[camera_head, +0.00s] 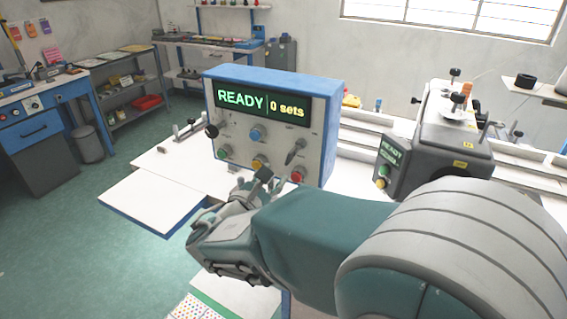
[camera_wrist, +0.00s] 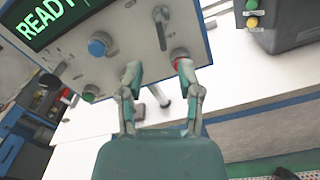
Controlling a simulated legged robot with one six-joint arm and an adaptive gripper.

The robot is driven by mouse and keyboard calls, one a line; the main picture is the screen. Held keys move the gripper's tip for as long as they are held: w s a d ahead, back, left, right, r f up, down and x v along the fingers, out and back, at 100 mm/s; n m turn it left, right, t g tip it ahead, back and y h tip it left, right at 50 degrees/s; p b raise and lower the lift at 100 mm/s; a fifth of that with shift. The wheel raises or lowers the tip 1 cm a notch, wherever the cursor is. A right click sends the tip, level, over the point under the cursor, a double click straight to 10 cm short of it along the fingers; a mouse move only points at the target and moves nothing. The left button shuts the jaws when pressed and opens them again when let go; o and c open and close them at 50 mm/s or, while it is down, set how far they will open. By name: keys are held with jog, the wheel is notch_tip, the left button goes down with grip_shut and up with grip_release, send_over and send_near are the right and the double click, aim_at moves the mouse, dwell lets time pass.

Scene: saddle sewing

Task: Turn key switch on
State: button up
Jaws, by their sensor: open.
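A grey control box (camera_head: 240,125) with blue edges shows "READY" and "0 sets" on its screen. Its face also shows in the wrist view (camera_wrist: 118,28). It carries a blue knob (camera_head: 257,134), a tilted metal lever-like switch (camera_head: 295,151), and green (camera_head: 225,151), yellow (camera_head: 258,163) and red (camera_head: 298,175) buttons. I cannot tell for certain which control is the key switch. The metal switch (camera_wrist: 161,28) is beyond the fingertips in the wrist view. My gripper (camera_wrist: 157,70) is open and empty before the lower panel; its right fingertip overlaps the red button.
A black ball-ended lever (camera_head: 212,131) sticks out at the box's left edge. A white bench top (camera_head: 150,200) spreads left of the box. A dark machine (camera_head: 440,140) with its own "READY" display stands to the right. Floor at far left is clear.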

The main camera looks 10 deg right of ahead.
aim_at(287, 159)
jog(key=shift+v, duration=1.6)
jog(key=shift+n, duration=0.8)
jog(key=x, duration=1)
jog(key=shift+d+r, duration=0.2)
grip_shut()
jog(key=shift+r, duration=0.1)
